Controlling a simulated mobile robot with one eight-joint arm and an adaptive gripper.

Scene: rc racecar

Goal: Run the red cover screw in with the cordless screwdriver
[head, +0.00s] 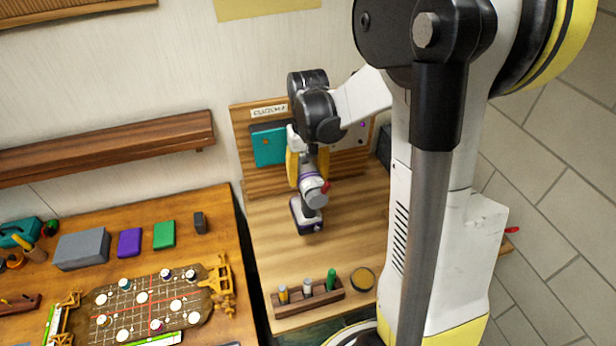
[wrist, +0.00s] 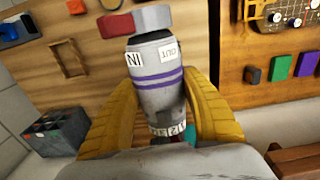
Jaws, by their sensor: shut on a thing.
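The cordless screwdriver (head: 314,193) is grey with purple bands and a dark purple and white end piece. It hangs in my gripper (head: 308,177) in front of the backboard, above the right-hand bench. In the wrist view the yellow fingers clasp both sides of the screwdriver body (wrist: 156,82). Its IN and OUT labels face the camera, and a red and grey piece shows at its top. The chassis plate (head: 208,319) lies on the left bench with several pale discs with coloured centres. I cannot tell which is the red cover screw.
Grey (head: 82,249), purple (head: 130,243) and green (head: 164,235) blocks lie behind the chassis. A gap separates the benches. A wooden shelf (head: 110,145) juts from the wall.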

